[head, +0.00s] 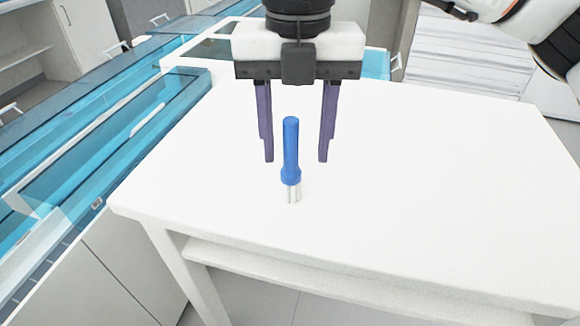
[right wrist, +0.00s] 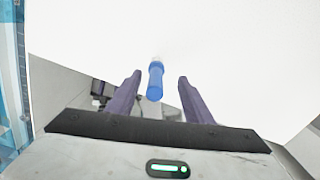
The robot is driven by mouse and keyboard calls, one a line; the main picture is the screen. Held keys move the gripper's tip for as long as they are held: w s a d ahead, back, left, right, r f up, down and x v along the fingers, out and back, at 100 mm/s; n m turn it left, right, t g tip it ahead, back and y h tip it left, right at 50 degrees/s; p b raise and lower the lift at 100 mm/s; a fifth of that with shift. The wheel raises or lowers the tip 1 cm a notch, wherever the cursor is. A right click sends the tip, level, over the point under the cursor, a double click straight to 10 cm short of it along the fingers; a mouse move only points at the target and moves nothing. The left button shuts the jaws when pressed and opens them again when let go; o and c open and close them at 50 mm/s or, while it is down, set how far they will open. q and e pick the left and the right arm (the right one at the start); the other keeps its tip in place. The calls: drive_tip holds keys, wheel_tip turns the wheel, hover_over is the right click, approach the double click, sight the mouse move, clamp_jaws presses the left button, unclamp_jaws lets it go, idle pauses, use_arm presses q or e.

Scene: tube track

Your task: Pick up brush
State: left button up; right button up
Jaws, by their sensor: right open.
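The brush (head: 291,150) has a blue handle and a pale, whitish lower end. It stands upright on the white table (head: 430,180), pale end down. My right gripper (head: 296,160) is open and points down, with one purple finger on each side of the brush in the picture. In the head view the gap between the fingers is wider than the handle, and neither finger touches it. In the right wrist view the brush (right wrist: 156,80) shows between the two finger tips (right wrist: 160,82), also apart from them. My left gripper is not in view.
The white tabletop is otherwise clear, with its front edge below the brush and a lower shelf (head: 300,290) under it. Blue transparent-topped counters (head: 110,130) stand at the left. White cabinets (head: 60,45) stand at the back left.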

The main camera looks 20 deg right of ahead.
sight(291, 171)
drive_tip(key=shift+w+a+f+p, duration=0.15)
drive_tip(key=shift+f, duration=1.2)
drive_tip(key=shift+w+a+f+p, duration=0.1)
drive_tip(key=shift+f+p, duration=0.05)
drive_tip(key=shift+f, duration=1.2)
drive_tip(key=c, duration=1.1)
